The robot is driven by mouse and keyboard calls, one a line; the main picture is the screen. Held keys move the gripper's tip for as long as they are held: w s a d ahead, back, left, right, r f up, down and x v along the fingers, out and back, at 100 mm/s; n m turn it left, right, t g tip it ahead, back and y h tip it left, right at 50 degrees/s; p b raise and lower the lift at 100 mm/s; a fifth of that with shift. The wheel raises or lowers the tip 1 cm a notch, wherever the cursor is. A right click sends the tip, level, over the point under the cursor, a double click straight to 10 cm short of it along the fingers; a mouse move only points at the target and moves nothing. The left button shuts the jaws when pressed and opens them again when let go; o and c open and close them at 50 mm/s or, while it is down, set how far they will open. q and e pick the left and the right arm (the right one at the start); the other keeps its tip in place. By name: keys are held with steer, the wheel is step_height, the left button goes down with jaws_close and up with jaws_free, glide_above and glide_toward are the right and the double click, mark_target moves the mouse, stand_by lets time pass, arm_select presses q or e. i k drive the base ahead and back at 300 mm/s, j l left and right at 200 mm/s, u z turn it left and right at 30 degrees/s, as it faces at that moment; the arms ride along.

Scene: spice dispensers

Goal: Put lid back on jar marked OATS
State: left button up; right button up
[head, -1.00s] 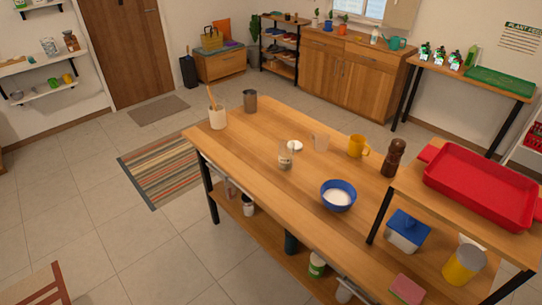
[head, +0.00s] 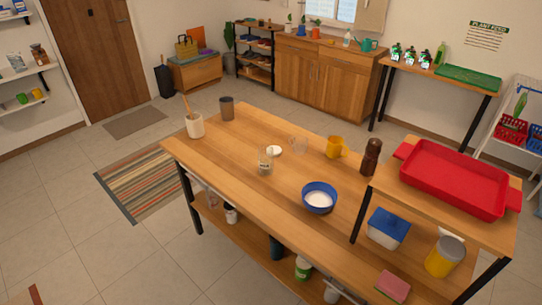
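A small clear jar (head: 265,161) with a pale label stands upright and open on the wooden table; its lettering is too small to read for sure. A white round lid (head: 274,151) lies on the table just behind it and to its right. Neither of my grippers shows in the head view.
On the table (head: 240,150) stand a utensil crock (head: 195,126), a dark cup (head: 227,108), a blue bowl (head: 319,197) of white contents, a yellow mug (head: 335,147) and a pepper mill (head: 371,157). A raised shelf holds a red tray (head: 455,178) at right.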

mark_target(265, 152)
steer(key=i+j+z, duration=0.15)
steer(key=j, duration=1)
steer(key=j+z, duration=0.15)
steer(key=j, duration=1)
